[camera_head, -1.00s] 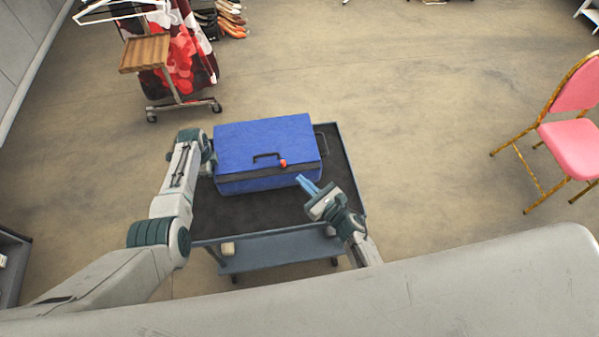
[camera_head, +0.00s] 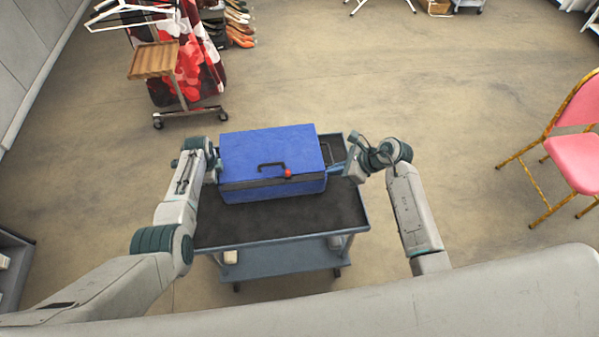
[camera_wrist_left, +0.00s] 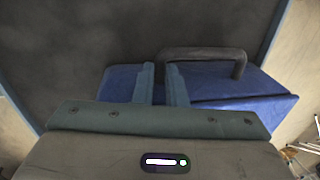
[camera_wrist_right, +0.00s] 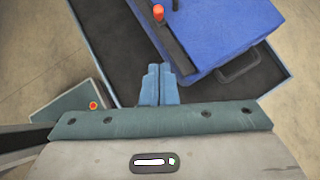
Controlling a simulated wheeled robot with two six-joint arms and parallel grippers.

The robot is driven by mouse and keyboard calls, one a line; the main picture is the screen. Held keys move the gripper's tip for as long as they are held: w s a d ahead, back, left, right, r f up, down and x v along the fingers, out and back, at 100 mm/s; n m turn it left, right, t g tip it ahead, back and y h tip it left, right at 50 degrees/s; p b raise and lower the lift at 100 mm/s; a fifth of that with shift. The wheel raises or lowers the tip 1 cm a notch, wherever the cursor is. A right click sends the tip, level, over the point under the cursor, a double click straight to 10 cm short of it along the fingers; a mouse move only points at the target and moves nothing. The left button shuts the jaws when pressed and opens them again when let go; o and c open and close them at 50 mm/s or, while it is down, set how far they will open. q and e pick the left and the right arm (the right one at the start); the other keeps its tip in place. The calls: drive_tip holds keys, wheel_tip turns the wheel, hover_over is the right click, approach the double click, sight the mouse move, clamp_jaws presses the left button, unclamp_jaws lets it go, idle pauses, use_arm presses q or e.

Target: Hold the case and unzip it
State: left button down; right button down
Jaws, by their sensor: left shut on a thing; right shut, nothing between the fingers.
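The blue case (camera_head: 270,150) lies on a dark-topped cart, with a dark zip strip and a black handle (camera_head: 271,165) along its front. The red zip pull (camera_head: 288,173) sits on the strip right of that handle; it also shows in the right wrist view (camera_wrist_right: 158,13). My left gripper (camera_head: 214,166) is at the case's left end. In the left wrist view its fingers (camera_wrist_left: 160,82) are shut on the black side handle (camera_wrist_left: 205,53). My right gripper (camera_head: 336,168) is shut and empty beside the case's right end, apart from the pull; its fingertips (camera_wrist_right: 158,80) touch each other.
The cart (camera_head: 285,228) has bare top in front of the case. A pink chair (camera_head: 578,155) stands at the right. A clothes rack (camera_head: 188,75) with a wooden shelf stands at the back left. The floor between is open.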

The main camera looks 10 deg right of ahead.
sight(289, 176)
drive_tip(key=shift+w+a+r+x, duration=0.15)
drive_tip(key=shift+a+r+x, duration=0.2)
drive_tip(key=shift+x, duration=1.75)
drive_tip(key=shift+w+a+r+x, duration=0.2)
drive_tip(key=shift+a+r+x, duration=0.1)
drive_tip(key=shift+x, duration=1.8)
drive_tip(key=shift+w+a+r+x, duration=0.2)
drive_tip(key=shift+r+x, duration=0.15)
drive_tip(key=shift+x, duration=1.8)
drive_tip(key=shift+a, duration=2.3)
